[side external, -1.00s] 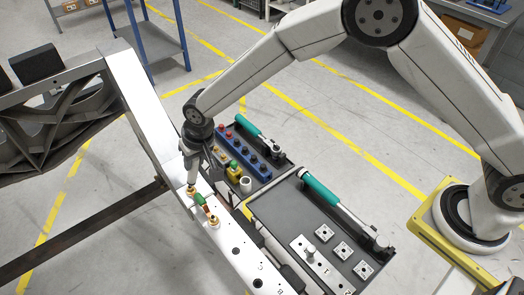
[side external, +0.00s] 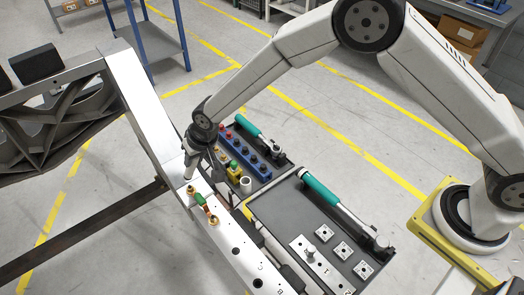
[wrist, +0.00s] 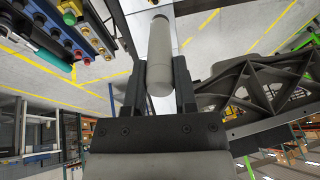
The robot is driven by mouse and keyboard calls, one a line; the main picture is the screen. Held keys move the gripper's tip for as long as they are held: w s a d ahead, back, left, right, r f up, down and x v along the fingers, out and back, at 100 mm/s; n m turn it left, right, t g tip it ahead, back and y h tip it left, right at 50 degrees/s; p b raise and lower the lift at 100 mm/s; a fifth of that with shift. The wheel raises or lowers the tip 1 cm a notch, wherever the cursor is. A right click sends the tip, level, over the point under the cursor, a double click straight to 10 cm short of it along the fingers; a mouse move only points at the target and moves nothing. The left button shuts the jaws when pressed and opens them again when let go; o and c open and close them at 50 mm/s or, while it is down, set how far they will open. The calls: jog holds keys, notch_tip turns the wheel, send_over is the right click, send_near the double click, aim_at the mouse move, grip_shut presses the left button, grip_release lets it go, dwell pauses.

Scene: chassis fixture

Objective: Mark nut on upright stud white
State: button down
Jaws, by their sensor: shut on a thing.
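My gripper (side external: 193,157) is shut on a pale grey-white cylindrical marker (wrist: 160,45). In the wrist view the two dark fingers of my gripper (wrist: 157,80) clasp its sides. In the side view the marker points down, its lower end a little above a brass-coloured nut (side external: 191,189) on the silver beam (side external: 230,235). A second brass-coloured nut (side external: 214,221) sits nearer the camera, with a green and orange piece (side external: 202,202) between the two. Both nuts are hidden in the wrist view. Any white mark on them is too small to tell.
Right of the beam, a dark tray holds a blue rack (side external: 250,152) with coloured caps, a white cup (side external: 246,184) and a teal-handled tool (side external: 247,125). A nearer tray (side external: 285,215) holds another teal-handled tool (side external: 320,192) and several square plates. A dark lattice frame (side external: 60,125) stands left.

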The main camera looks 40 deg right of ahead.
jog(key=shift+f, duration=1.5)
dwell(1.0)
jog(key=shift+s+f, duration=0.1)
jog(key=shift+s, duration=0.45)
dwell(0.6)
jog(key=shift+w+f, duration=0.1)
jog(key=shift+w, duration=0.4)
dwell(0.8)
jog(key=shift+r, duration=3.1)
jog(key=shift+w+r, duration=0.1)
